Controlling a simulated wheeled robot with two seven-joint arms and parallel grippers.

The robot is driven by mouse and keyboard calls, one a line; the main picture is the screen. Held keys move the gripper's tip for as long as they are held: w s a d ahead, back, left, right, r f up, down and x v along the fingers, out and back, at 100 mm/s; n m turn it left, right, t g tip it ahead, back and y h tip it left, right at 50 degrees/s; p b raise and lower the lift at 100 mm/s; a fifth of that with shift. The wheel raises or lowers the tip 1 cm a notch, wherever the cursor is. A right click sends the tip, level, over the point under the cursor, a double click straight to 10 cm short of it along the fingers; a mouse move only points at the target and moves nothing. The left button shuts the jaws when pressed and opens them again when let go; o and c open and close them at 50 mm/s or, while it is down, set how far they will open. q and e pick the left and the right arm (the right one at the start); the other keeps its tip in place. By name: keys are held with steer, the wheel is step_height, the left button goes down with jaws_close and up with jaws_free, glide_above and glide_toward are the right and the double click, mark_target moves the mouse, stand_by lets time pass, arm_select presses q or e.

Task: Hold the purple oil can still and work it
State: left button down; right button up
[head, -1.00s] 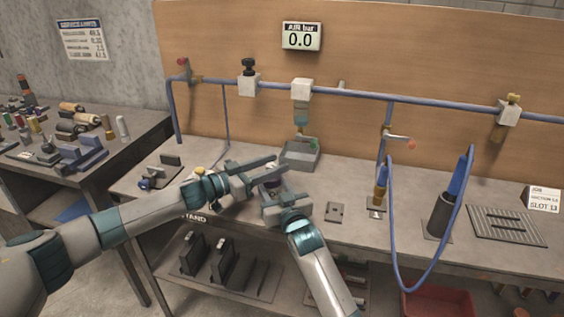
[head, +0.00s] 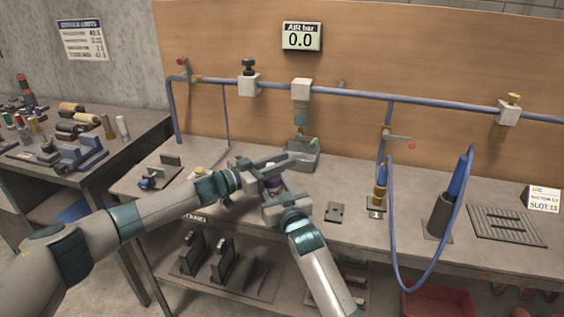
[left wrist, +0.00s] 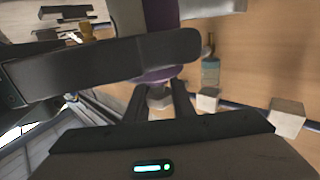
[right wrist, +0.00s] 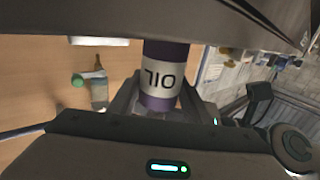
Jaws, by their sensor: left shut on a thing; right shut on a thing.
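The purple oil can (head: 272,184) is held between my two grippers above the front of the bench. In the right wrist view its purple body with a white "OIL" label (right wrist: 160,77) stands between the fingers of my right gripper (right wrist: 162,100), which is shut on it. In the left wrist view a purple flange (left wrist: 157,75) and a pale part below it show at my left gripper (left wrist: 160,100), shut on that end of the can. In the head view my left gripper (head: 262,172) is just behind my right gripper (head: 285,207); together they hide much of the can.
A flat plate (head: 335,212) lies to the right, then a blue-handled tool in a dark holder (head: 441,215) and a hanging hose.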

arm_select(q)
steer(key=shift+w+a+n+t+y, duration=0.15)
steer(key=shift+n+t+y, duration=0.65)
steer(key=shift+t, duration=0.05)
steer(key=shift+w+a+n+t+y, duration=0.15)
steer(key=shift+w+n+t+y, duration=0.05)
steer(key=shift+n+t+y, duration=0.65)
steer(key=shift+w+a+n+t+y, duration=0.15)
steer(key=shift+n+t+y, duration=0.6)
steer(key=shift+t, duration=0.15)
steer(key=c, duration=1.5)
jaws_free()
steer(key=shift+a, duration=0.1)
steer(key=v, duration=1.2)
steer(key=shift+r, duration=0.1)
